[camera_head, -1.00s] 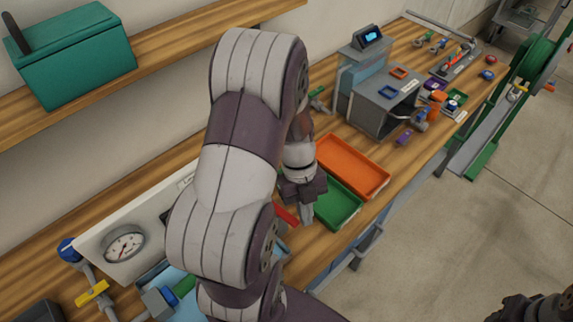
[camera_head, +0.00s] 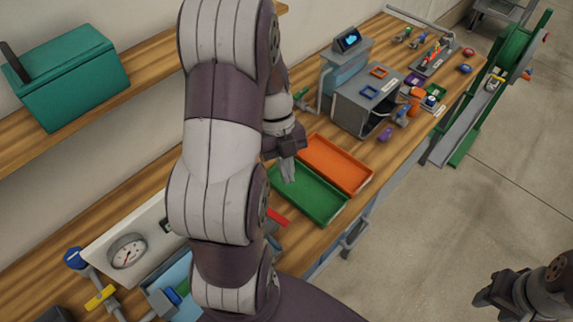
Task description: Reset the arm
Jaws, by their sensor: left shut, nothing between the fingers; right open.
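My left arm rises over the wooden bench in the head view. My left gripper (camera_head: 288,172) is shut and empty, with its fingertips above the back corner of the green tray (camera_head: 318,213). Part of the arm hides the bench behind it. My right gripper (camera_head: 484,304) is open and empty at the lower right, over the concrete floor and away from the bench.
An orange tray (camera_head: 345,180) lies beside the green one. A pressure gauge (camera_head: 127,251) and pipes are at lower left. A teal toolbox (camera_head: 75,75) sits on the shelf.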

